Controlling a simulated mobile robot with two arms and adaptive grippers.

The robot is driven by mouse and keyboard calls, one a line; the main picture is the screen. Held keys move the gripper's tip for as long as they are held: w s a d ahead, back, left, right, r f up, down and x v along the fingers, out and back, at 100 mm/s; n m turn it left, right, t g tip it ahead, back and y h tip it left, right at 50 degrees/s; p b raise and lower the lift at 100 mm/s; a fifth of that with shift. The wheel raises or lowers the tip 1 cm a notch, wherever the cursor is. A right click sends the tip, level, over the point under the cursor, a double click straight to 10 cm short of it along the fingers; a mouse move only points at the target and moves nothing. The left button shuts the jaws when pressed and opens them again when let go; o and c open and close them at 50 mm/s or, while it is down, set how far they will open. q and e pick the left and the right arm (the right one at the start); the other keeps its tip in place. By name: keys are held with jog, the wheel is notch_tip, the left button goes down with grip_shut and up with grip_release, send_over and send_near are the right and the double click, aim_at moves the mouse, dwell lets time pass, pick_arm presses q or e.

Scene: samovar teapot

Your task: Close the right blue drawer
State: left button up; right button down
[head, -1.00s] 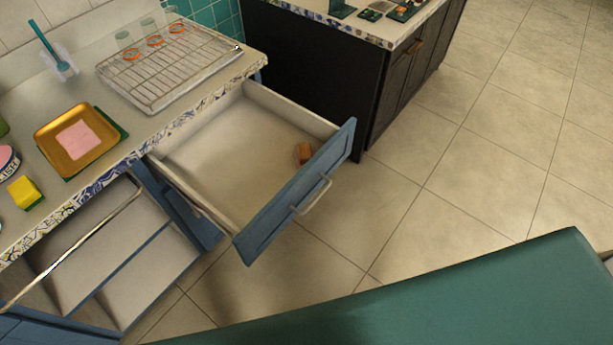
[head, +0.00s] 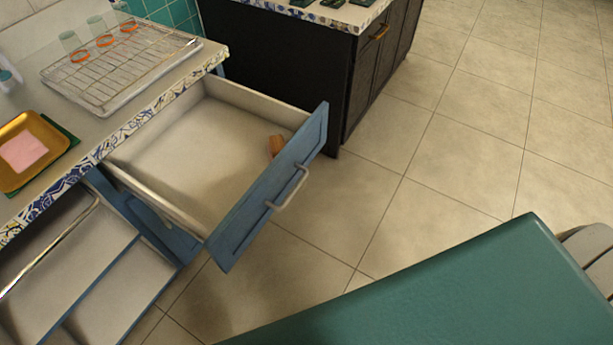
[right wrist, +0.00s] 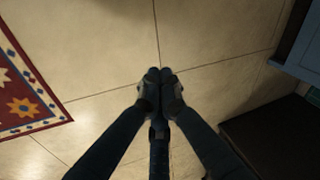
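The right blue drawer (head: 235,218) is pulled far out from under the patterned counter in the head view. Its inside is pale, and a small orange-brown block (head: 277,145) lies in it close to the front panel. A light bar handle (head: 290,188) is on the outside of the blue front. My right gripper (right wrist: 160,73) shows in the right wrist view with its fingertips together and nothing between them, over the tiled floor. It is not seen touching the drawer. My left gripper is not in view.
A dark cabinet (head: 275,70) stands close beyond the drawer. An open lower compartment (head: 60,265) is at the left. A wire rack with glasses (head: 110,65) and a gold tray (head: 12,180) sit on the counter. Tiled floor (head: 460,130) is clear at the right. A patterned rug (right wrist: 25,95) lies below.

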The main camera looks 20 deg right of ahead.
jog(key=w+d+r+m+t+y+b, duration=0.1)
jog(key=w+r+m+t+b, duration=0.1)
jog(key=w, duration=0.4)
jog(key=w+d+r+m+t+y+b, duration=0.1)
jog(key=w+d+r+m+b, duration=0.15)
jog(key=w, duration=0.25)
jog(key=t+y+b, duration=0.8)
jog(key=b, duration=0.2)
send_near(300, 158)
jog(key=x, duration=0.6)
jog(key=shift+w, duration=0.1)
jog(key=shift+w+a+f, duration=0.1)
jog(key=shift+w+a, duration=0.2)
jog(key=shift+w, duration=0.05)
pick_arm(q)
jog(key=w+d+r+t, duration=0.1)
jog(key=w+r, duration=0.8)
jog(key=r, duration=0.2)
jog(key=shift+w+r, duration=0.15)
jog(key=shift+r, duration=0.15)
